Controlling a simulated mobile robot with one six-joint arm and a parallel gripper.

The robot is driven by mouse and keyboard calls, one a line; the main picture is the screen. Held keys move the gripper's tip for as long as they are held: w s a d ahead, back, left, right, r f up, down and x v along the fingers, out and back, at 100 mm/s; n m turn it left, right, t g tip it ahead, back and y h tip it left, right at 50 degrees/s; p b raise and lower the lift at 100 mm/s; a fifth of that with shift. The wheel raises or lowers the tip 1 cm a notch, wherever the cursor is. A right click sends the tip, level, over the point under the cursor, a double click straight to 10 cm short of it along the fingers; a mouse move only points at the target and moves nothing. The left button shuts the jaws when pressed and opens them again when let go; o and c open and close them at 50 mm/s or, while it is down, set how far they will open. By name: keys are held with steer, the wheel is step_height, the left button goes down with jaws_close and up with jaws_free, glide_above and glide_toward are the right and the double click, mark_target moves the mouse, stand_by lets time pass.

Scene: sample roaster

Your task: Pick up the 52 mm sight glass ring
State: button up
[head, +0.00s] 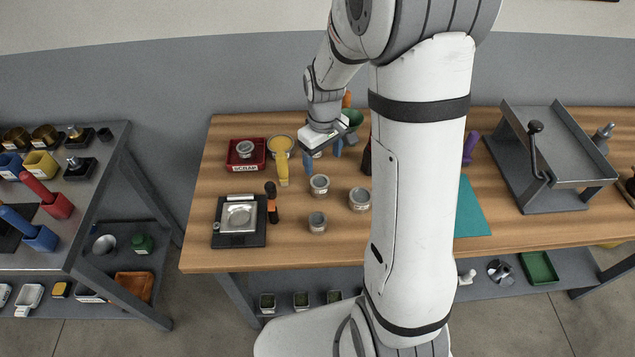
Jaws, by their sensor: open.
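Several silver rings that look like sight glass rings are on the wooden table in the head view: one (319,184) in the middle, a wider one (360,198) to its right, and a smaller one (317,221) nearer the front edge. Another (245,149) sits in the red scrap tray (233,161). No size marking is readable, so I cannot tell which is 52 mm. My gripper (322,154) points down behind the middle ring, its blue fingertips apart. A pale round thing shows partly between or behind the fingers; whether they touch it is unclear.
A scale (225,240) with a metal pan, a dark-handled tool (271,202) and a yellow scoop (282,165) lie left of the rings. My arm hides the table's middle right. A teal mat (472,215) and grey tray stand (550,150) are further right.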

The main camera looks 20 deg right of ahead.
mark_target(320, 182)
steer(key=shift+s+a+f+p, duration=0.1)
steer(key=shift+f+p, duration=0.1)
steer(key=shift+f, duration=1.1)
steer(key=shift+w+a+f+p, duration=0.1)
steer(key=shift+a+f+p, duration=0.1)
steer(key=shift+f, duration=1.15)
steer(key=shift+s+a+f+p, duration=0.1)
steer(key=shift+f+p, duration=0.1)
steer(key=shift+f, duration=1.1)
steer(key=shift+c, duration=0.5)
steer(key=c, duration=1)
